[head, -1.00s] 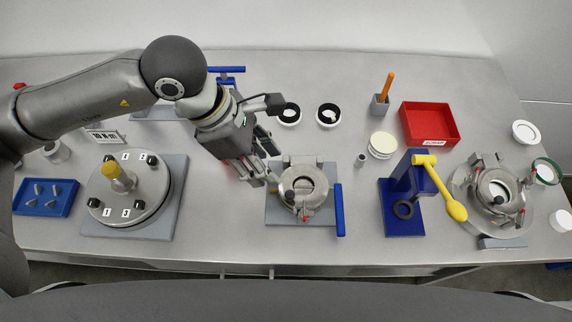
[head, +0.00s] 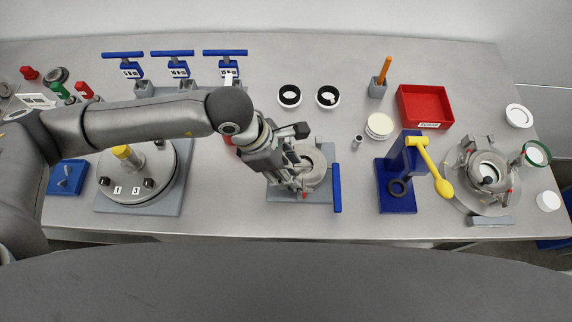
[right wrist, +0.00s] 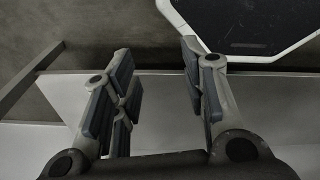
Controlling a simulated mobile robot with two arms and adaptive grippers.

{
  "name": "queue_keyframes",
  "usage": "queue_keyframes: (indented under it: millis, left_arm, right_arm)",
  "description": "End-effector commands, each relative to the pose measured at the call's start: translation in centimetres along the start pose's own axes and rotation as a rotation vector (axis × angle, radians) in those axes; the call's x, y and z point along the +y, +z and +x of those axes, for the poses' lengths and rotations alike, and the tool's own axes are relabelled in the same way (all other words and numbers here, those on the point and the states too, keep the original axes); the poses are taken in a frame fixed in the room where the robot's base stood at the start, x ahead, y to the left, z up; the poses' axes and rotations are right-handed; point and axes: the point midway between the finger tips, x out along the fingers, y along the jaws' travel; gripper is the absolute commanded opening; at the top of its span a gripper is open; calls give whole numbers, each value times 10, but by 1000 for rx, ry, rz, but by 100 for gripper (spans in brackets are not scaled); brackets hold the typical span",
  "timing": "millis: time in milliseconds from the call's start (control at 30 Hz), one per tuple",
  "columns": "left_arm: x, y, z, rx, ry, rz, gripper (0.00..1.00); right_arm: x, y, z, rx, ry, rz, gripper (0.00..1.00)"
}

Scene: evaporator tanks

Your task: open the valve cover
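A round metal valve body (head: 318,170) with a pale ring-shaped top sits on a grey base plate (head: 312,197) in the middle of the bench in the head view. A blue bar handle (head: 337,188) stands along its right side. My left gripper (head: 299,180) is over the left side of the valve body, hiding that part; its fingers are close to or touching the valve, I cannot tell which. Whether they are closed on anything is unclear. My right gripper (right wrist: 155,75) shows only in the right wrist view, open and empty, away from the valve.
A blue stand (head: 397,190) with a yellow-handled tool (head: 436,170) is right of the valve. Farther right is a second round metal assembly (head: 484,178). A red tray (head: 425,106) is behind. A flanged disc (head: 137,180) with a yellow knob is left. The bench front edge is close.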

Motion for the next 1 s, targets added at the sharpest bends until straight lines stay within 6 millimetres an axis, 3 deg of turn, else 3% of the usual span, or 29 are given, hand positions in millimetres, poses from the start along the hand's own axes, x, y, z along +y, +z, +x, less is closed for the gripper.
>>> queue_keyframes:
  millis: [67, 400, 1000]
  left_arm:
    - [0, 0, 0, 0, 0, 0, 41]
    - [0, 0, -1, -1, 0, -1, 0]
    - [6, 4, -7, -3, -64, -29, 0]
  right_arm:
    - [0, 3, 0, -5, 0, 0, 40]
    - [-2, 13, 0, -21, -3, 0, 40]
    - [-2, 13, 7, -19, -2, 0, 40]
